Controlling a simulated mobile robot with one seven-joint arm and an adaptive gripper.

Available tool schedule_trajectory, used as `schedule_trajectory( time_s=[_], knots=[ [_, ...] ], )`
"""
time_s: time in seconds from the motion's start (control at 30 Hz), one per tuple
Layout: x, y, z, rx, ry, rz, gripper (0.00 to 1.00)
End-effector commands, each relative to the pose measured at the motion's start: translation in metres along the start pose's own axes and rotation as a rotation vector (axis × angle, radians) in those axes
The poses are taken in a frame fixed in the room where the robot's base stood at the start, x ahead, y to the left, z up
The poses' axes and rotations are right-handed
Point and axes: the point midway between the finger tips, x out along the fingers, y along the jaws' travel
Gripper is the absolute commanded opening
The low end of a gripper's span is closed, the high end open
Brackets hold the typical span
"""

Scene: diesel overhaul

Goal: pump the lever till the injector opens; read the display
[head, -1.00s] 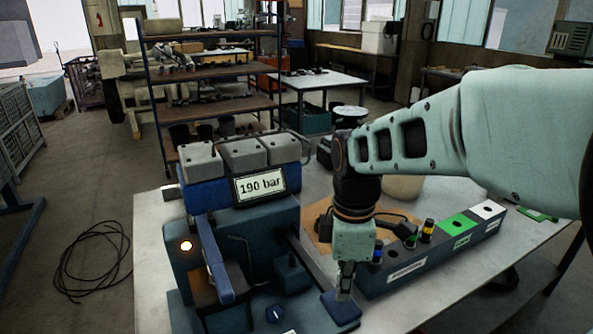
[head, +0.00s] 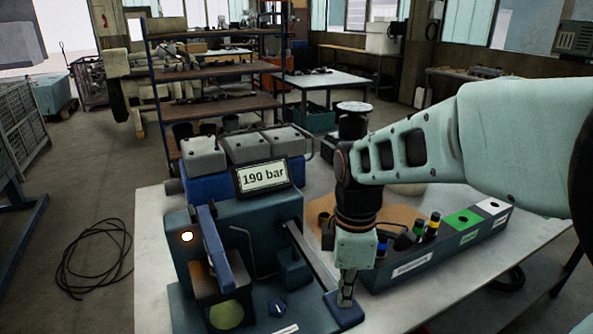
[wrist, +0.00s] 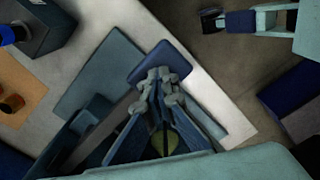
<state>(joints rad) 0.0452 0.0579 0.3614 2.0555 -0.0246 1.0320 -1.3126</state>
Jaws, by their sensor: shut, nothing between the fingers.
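The blue-green test bench (head: 262,235) stands on the table at the front. Its display (head: 263,177) reads "190 bar". The pump lever (head: 312,258) is a dark bar sloping down to the right, ending in a blue pad (head: 343,317). My gripper (head: 346,300) is shut and empty, pointing down with its tips at the pad, seemingly touching it. In the wrist view the fingers (wrist: 160,88) lie over the pad (wrist: 160,62). A yellow-green round patch (head: 226,314) shows low at the bench front, below a blue upright bar (head: 212,245). I cannot make out any spray.
A dark block (head: 412,267) with green and white fields and several small coloured parts stands right of the lever. Coiled black cable (head: 92,258) lies on the floor at left. The table's right front is clear.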

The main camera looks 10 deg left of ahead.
Motion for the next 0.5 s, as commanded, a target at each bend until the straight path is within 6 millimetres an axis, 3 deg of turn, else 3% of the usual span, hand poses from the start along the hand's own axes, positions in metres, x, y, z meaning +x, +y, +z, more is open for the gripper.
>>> schedule_trajectory(
  time_s=[0.5],
  knots=[
    [0.040, 0.001, -0.002, -0.001, 0.000, -0.003, 0.00]
  ],
)
